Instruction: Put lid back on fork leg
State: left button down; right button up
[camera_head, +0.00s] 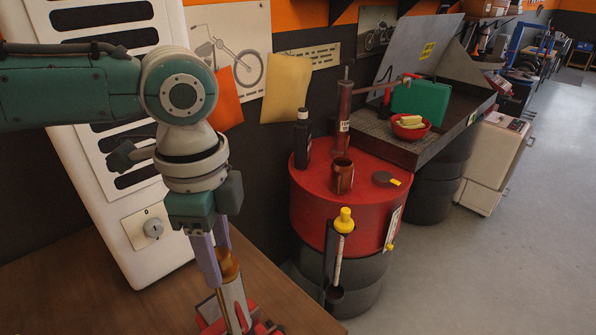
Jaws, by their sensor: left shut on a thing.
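My left gripper (215,258) points down over the wooden bench at the lower left. Its purple fingers are shut at an amber-brown piece, apparently the lid (229,266), at the top of a pale upright tube. This tube, apparently the fork leg (236,303), stands slightly tilted among red clamp parts (262,327) at the bottom edge. The fingers partly hide the brown piece, and I cannot tell whether it is seated on the tube or just above it. The fork leg's lower end is out of view. My right gripper is not in view.
A red-topped drum (318,200) carries a black bottle (302,138), a copper-coloured cup (342,176), a tall brown cylinder (343,118) and a dark disc (382,179). A white panelled cabinet (100,170) stands close behind my left arm.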

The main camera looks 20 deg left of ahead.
pick_arm(q)
grip_release()
dwell(0.5)
notch_tip(320, 180, up, 7)
jog(key=p, duration=0.7)
jog(key=shift+p, duration=0.35)
jog(key=shift+c, duration=0.2)
grip_shut()
dwell(0.6)
